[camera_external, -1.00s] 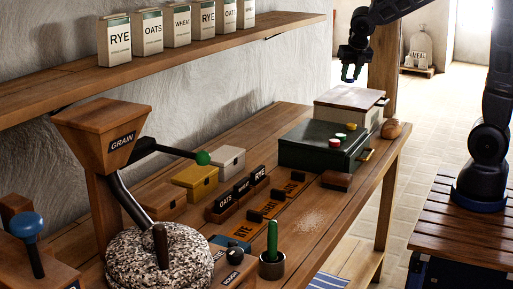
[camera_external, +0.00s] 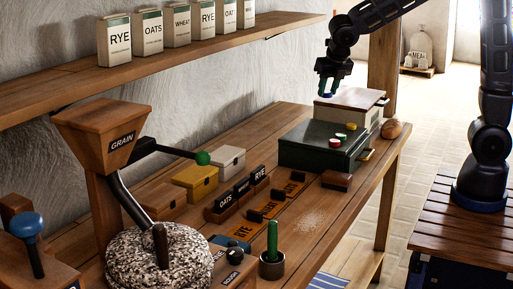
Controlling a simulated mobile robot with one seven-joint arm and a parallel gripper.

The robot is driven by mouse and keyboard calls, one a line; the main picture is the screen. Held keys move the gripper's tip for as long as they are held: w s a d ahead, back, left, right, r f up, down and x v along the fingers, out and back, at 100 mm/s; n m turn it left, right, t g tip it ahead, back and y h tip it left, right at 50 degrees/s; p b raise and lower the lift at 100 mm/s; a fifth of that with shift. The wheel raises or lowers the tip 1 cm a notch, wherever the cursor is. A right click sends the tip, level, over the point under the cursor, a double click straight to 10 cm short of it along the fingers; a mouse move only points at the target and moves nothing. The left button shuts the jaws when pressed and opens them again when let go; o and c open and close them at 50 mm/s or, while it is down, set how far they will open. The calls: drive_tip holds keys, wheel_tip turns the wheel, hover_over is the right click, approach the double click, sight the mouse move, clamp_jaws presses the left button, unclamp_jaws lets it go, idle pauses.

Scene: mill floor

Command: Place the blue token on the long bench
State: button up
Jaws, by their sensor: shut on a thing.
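My gripper (camera_external: 328,87) is above the white box with the wooden lid, at the far end of the long bench (camera_external: 308,190). It points down and is shut on a small blue thing, which looks like the blue token (camera_external: 326,95). The token is small and mostly hidden between the fingertips, held in the air apart from the box. The long bench is a wooden workbench along the wall, carrying the mill and several boxes.
A dark green box (camera_external: 310,153) bears red, green and yellow tokens. Behind it stands the white box (camera_external: 352,108), with a bun (camera_external: 392,129) at its right. Small lidded boxes and labelled blocks crowd the bench's middle. Bare wood shows near the spilled flour (camera_external: 312,219). A shelf (camera_external: 200,57) runs above.

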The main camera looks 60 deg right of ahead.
drive_tip(key=s+a+f+n, duration=0.1)
drive_tip(key=s+a+f, duration=0.1)
drive_tip(key=a, duration=0.7)
drive_tip(key=s+a+f+n, duration=0.1)
drive_tip(key=a+f, duration=0.1)
drive_tip(key=a, duration=0.6)
drive_tip(key=n+y, duration=0.1)
hover_over(315, 228)
drive_tip(key=s, duration=0.1)
wheel_tip(315, 228, down, 3)
drive_tip(key=shift+t, duration=0.3)
wheel_tip(315, 228, down, 20)
drive_tip(key=shift+s+a+r, duration=0.1)
drive_tip(key=shift+s+a, duration=0.05)
drive_tip(key=o, duration=0.9)
drive_tip(key=shift+o, duration=0.2)
drive_tip(key=v, duration=1.2)
